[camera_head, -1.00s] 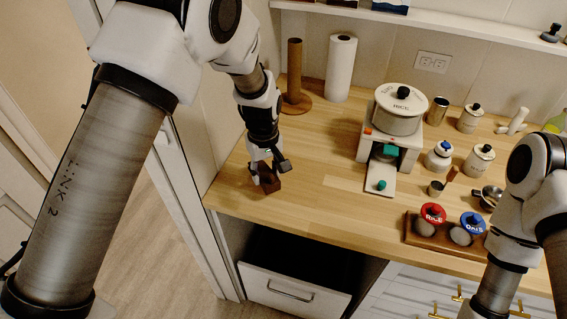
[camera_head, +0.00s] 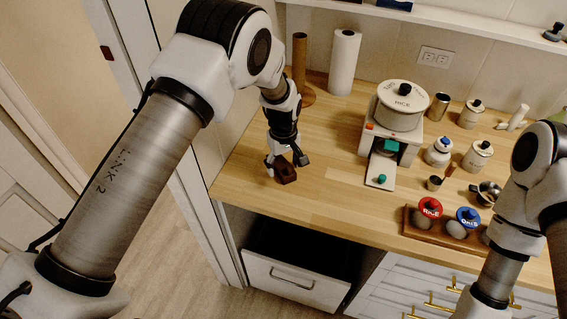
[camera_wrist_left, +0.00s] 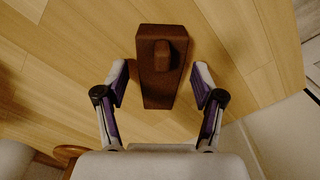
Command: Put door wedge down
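The door wedge (camera_head: 284,172) is a dark brown block with a knob-like raised part on top. It lies on the left part of the wooden counter (camera_head: 330,206), near its front edge. My left gripper (camera_head: 287,161) is just above it. In the left wrist view the gripper (camera_wrist_left: 160,84) is open, with one finger on each side of the wedge (camera_wrist_left: 162,90) and a gap at both. My right arm (camera_head: 520,225) shows at the right edge of the head view; its gripper is out of the frame.
A white dispenser with a rice pot (camera_head: 402,106) stands mid-counter. A paper towel roll (camera_head: 343,62) and a brown holder (camera_head: 300,68) stand at the back left. Red- and blue-lidded jars (camera_head: 429,211) sit at the front right. An open drawer (camera_head: 296,281) is below the counter.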

